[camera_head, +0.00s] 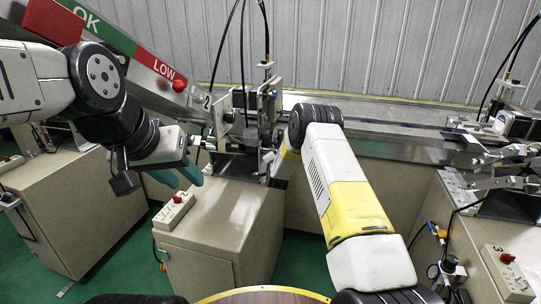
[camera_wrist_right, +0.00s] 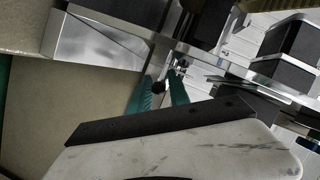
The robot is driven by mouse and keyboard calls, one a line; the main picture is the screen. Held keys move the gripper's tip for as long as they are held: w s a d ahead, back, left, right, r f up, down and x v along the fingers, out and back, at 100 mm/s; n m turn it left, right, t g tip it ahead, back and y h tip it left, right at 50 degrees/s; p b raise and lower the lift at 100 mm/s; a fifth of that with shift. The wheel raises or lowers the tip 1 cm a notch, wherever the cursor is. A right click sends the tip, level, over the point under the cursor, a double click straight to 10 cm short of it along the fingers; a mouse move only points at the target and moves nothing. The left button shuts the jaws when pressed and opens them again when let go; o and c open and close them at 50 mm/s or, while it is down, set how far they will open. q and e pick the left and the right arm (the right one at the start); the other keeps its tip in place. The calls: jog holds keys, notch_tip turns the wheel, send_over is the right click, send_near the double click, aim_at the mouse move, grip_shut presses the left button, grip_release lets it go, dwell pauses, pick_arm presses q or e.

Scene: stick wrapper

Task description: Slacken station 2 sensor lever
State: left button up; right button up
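Station 2 (camera_head: 245,105), marked with a "2", stands at the middle of the head view, with metal plates and brackets on a beige cabinet. My left gripper (camera_head: 186,180) has teal fingers spread apart, pointing down in front of the station and left of its brackets. It appears empty. My right arm reaches the right side of station 2, and its fingers are hidden in the head view. In the right wrist view, my right gripper (camera_wrist_right: 164,90) has its teal fingers apart, around a small dark knob (camera_wrist_right: 158,87) beside metal parts. I cannot tell whether this knob belongs to the sensor lever.
A control box (camera_head: 174,211) with a red button lies on the cabinet below the left gripper. A sloping OK/LOW board (camera_head: 130,50) runs behind the left arm. Station 3's box (camera_head: 510,270) and brackets are at the right. A round wooden edge (camera_head: 262,297) shows at the bottom.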

jog(key=shift+w, duration=0.1)
grip_shut()
dwell(1.4)
